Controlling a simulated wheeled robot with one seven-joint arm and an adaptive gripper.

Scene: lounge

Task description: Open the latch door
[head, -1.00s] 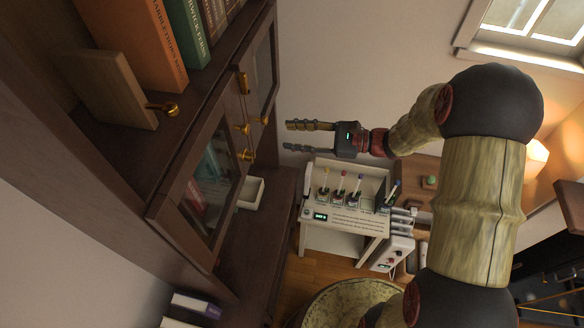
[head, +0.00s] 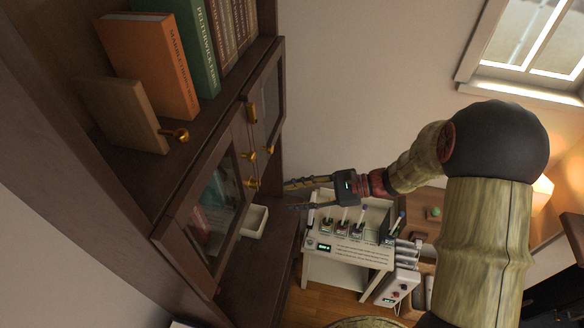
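The dark wooden cabinet has two glass-paned doors, and both look shut. The near glass door (head: 212,210) faces right, and the far glass door (head: 268,88) is beyond it. Brass fittings show where the doors meet: an upper brass piece (head: 251,112), a knob (head: 250,154) and a lower brass piece (head: 252,183). I cannot tell which of them is the latch. My gripper (head: 290,196) is open and empty, its two fingers pointing left toward the cabinet. In the picture its fingertips are just right of the lower brass piece, apparently apart from it.
An open shelf above the doors holds an orange book (head: 150,65), a green book (head: 192,45) and a wooden block with a brass knob (head: 122,115). A small white tray (head: 255,220) sits on the lower ledge. A white stand with vials (head: 345,250) is below my gripper.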

